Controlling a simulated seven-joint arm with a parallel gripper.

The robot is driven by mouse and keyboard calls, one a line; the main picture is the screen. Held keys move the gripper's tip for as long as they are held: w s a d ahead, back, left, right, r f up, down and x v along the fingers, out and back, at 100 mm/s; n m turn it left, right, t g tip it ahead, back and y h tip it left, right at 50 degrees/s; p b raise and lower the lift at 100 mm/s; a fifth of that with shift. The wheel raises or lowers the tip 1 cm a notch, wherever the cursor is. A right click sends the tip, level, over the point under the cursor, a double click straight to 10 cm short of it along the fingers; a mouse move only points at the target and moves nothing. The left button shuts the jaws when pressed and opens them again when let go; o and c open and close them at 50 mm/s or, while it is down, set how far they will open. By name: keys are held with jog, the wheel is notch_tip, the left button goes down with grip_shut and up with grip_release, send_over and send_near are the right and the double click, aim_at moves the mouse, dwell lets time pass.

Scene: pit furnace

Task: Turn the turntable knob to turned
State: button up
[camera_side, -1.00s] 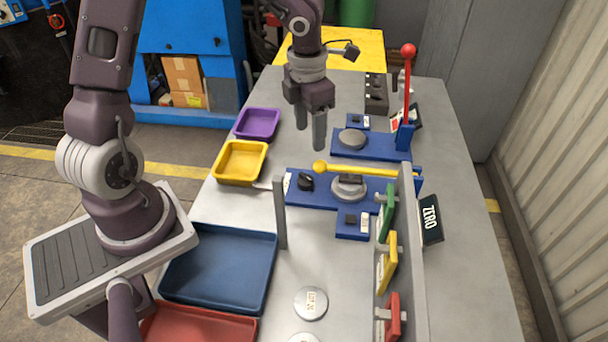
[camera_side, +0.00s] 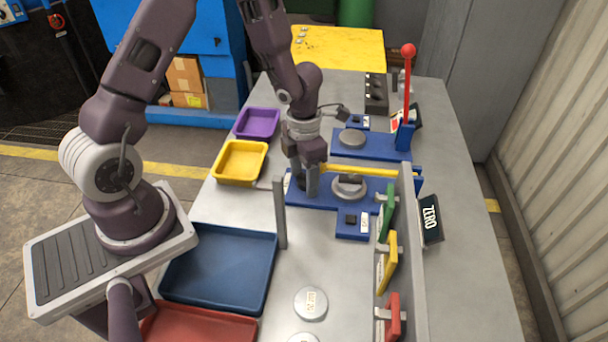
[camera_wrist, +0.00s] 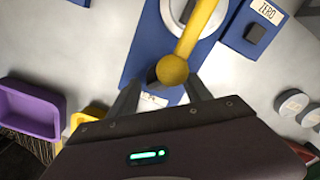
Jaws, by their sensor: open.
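A blue base plate (camera_side: 330,199) in the side view bears a grey round turntable disc (camera_side: 349,194) and, at its left end, a black knob (camera_side: 301,184) that is mostly hidden by my fingers. My gripper (camera_side: 305,188) is open and low over that left end, its fingers around or beside the knob; contact cannot be told. In the wrist view the yellow lever's ball (camera_wrist: 172,70) lies between my gripper's fingers (camera_wrist: 163,82) in the picture and covers the knob area. A white label (camera_wrist: 152,100) shows below the ball.
The yellow lever (camera_side: 365,171) runs right from my gripper. A grey upright post (camera_side: 280,213) stands just in front. Yellow (camera_side: 240,178) and purple (camera_side: 257,137) trays lie to the left. A grey rail with coloured flags (camera_side: 390,210) stands at the right.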

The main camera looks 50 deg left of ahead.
grip_shut()
jog(key=shift+m, duration=0.3)
jog(key=m, duration=0.5)
jog(key=shift+w+a+m, duration=0.1)
jog(key=shift+m, duration=0.3)
jog(key=m, duration=0.5)
jog(key=shift+w, duration=0.1)
jog(key=shift+m, duration=0.3)
grip_release()
jog(key=shift+r, duration=0.1)
